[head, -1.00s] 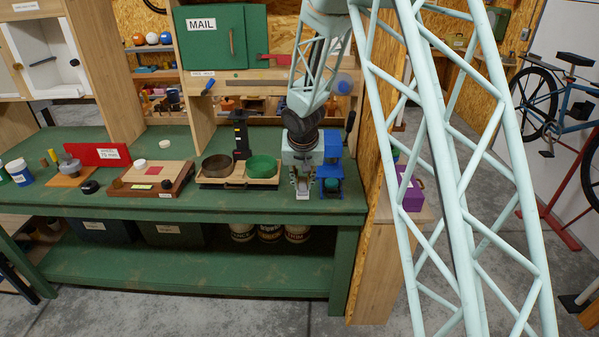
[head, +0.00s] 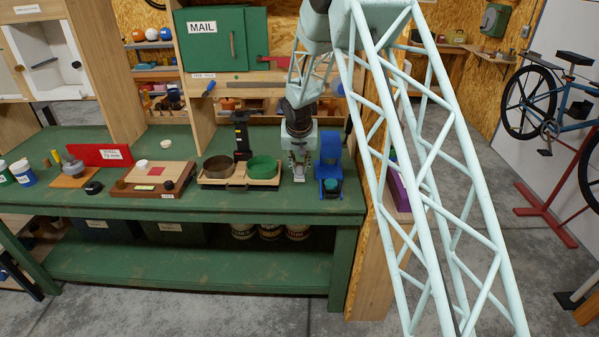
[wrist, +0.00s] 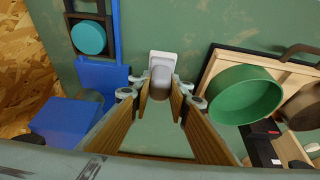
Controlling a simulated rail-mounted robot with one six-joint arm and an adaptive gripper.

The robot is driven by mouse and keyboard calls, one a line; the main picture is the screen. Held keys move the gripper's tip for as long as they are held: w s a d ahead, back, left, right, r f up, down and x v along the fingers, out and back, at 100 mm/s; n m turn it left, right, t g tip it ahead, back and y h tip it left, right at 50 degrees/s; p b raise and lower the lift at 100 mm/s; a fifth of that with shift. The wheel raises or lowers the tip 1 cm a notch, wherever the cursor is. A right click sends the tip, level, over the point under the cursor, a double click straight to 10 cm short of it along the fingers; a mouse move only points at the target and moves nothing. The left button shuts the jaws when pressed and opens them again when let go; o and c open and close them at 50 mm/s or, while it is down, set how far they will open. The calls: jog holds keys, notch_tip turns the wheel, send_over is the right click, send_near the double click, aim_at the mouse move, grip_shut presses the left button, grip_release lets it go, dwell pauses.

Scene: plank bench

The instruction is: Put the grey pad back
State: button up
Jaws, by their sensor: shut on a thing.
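The grey pad (wrist: 162,66) is a small pale grey block with rounded corners. In the wrist view it lies between and just beyond the fingertips of my gripper (wrist: 162,92), which is shut on it. In the head view my gripper (head: 299,160) points down over the right part of the green bench, with the pad (head: 299,178) at its tips. The pad is close above the bench top or touching it; I cannot tell which. The fingers partly hide its near end.
A blue stand (head: 329,180) with a teal round piece (wrist: 89,37) is close on one side. A green round dish (head: 262,167) and a brown one (head: 218,168) sit on a wooden tray on the other side. A wooden panel stands beyond the bench's right end.

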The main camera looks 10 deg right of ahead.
aim_at(299, 171)
jog(key=shift+w+d, duration=0.1)
jog(key=shift+w, duration=0.35)
jog(key=shift+f, duration=1.75)
jog(key=shift+f, duration=0.15)
jog(key=o, duration=0.8)
jog(key=shift+r, duration=0.2)
jog(key=shift+r, duration=0.2)
jog(key=v, duration=1)
jog(key=shift+s+r, duration=0.45)
jog(key=shift+r, duration=0.2)
